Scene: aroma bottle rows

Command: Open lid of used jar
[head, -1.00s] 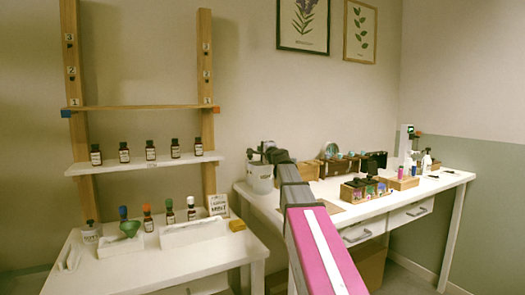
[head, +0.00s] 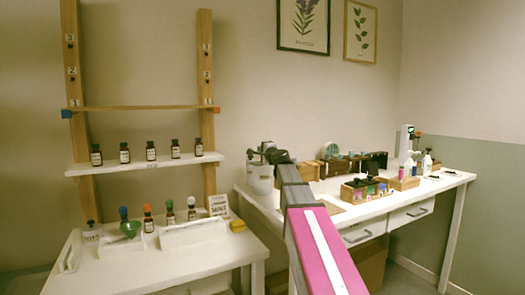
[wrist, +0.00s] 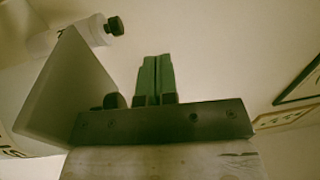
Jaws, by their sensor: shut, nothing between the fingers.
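A white jar (head: 260,181) stands at the left end of the right-hand table, with a dark part at its top left. I cannot tell from the labels which is the used one. My gripper (wrist: 155,78) shows in the wrist view with its green fingers together and nothing between them. In the head view its end is over or behind the white jar, partly hidden by my arm. In the wrist view, a pale body with a black knob (wrist: 115,26) is at upper left, apart from the fingers.
A shelf (head: 150,163) holds several dark bottles. A wooden crate (head: 365,192) and other items stand on the right table.

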